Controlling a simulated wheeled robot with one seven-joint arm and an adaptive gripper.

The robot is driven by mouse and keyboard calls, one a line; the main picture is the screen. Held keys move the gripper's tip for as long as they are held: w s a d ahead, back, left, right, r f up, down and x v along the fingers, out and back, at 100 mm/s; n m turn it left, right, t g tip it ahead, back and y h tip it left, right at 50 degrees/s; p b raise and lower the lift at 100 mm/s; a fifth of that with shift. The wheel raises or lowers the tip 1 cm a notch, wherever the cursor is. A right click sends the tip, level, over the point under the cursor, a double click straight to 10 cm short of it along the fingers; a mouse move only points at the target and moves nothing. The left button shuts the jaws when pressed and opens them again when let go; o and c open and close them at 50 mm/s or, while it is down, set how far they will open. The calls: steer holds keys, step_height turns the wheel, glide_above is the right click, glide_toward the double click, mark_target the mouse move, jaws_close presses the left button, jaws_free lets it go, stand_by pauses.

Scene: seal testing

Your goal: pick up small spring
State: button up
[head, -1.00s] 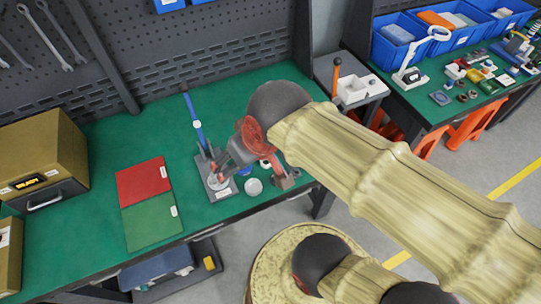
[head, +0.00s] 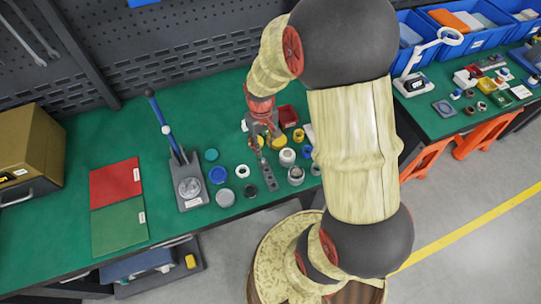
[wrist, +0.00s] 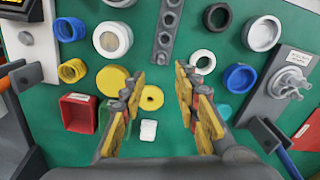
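I cannot pick out a small spring for certain among the small parts in either view. My gripper (head: 262,132) is above the green bench, pointing down among the parts. In the wrist view its two fingers (wrist: 160,78) stand apart with nothing held between them. Between and below them on the bench lies a small yellow ring (wrist: 158,99). A dark bar with holes (wrist: 165,36) lies ahead of the fingertips. The fingers may hide other small parts.
Several caps and rings surround the gripper, including a yellow disc (wrist: 110,82), a blue cap (wrist: 240,78) and a red box (wrist: 78,113). A lever press (head: 189,188) stands to the left in the head view. Red and green mats (head: 115,183) lie farther left.

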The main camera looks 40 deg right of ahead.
mark_target(264, 159)
steer(key=shift+s+a+f, duration=0.1)
steer(key=shift+a+f, duration=0.15)
steer(key=shift+a, duration=0.05)
step_height(264, 159, down, 2)
steer(key=shift+d+f+b, duration=0.15)
steer(key=shift+f+b, duration=0.05)
steer(key=shift+b, duration=0.2)
step_height(264, 159, down, 5)
steer(key=shift+b, duration=0.85)
steer(key=shift+c, duration=1.3)
steer(key=shift+s, duration=0.1)
jaws_close()
